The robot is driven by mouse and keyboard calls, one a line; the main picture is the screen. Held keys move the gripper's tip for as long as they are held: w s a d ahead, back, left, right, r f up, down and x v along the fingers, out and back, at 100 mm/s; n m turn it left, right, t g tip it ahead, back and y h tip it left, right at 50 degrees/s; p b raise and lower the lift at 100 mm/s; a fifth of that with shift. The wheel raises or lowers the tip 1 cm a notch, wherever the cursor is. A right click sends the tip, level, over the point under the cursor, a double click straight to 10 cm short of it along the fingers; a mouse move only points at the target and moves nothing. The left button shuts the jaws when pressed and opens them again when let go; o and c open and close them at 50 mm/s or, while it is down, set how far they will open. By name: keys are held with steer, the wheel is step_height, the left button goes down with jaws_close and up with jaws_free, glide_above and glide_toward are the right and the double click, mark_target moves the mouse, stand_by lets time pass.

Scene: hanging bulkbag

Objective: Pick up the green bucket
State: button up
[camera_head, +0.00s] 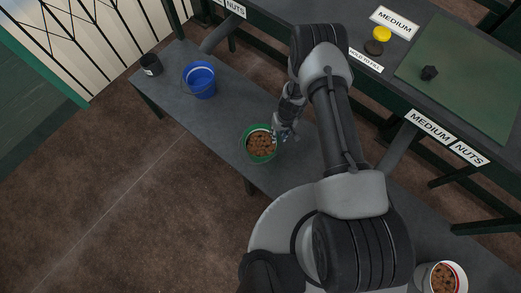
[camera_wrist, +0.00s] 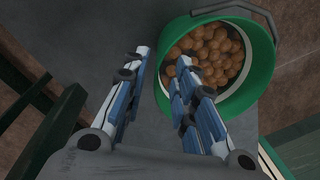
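The green bucket (camera_head: 263,161) stands on the grey bench, filled with brown nuts. My gripper (camera_head: 282,134) is at the bucket's right side in the head view. In the wrist view my gripper (camera_wrist: 162,60) is open. One finger overlaps the bucket's opening and the other is outside, with the rim between them. I cannot tell whether either finger touches the bucket.
A blue bucket (camera_head: 200,83) and a small black cup (camera_head: 151,66) stand on the bench (camera_head: 225,112) at the upper left. A white bucket of nuts (camera_head: 426,280) is at the lower right. A higher shelf with labels and a green mat (camera_head: 465,75) runs behind.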

mark_target(273, 146)
steer(key=f+b, duration=0.1)
steer(key=f, duration=0.1)
steer(key=a+f+b, duration=0.1)
steer(key=f, duration=0.2)
steer(key=f+b, duration=0.1)
steer(key=f, duration=0.2)
steer(key=shift+a+f, duration=0.2)
steer(key=shift+r, duration=0.1)
steer(key=shift+c, duration=0.5)
jaws_close()
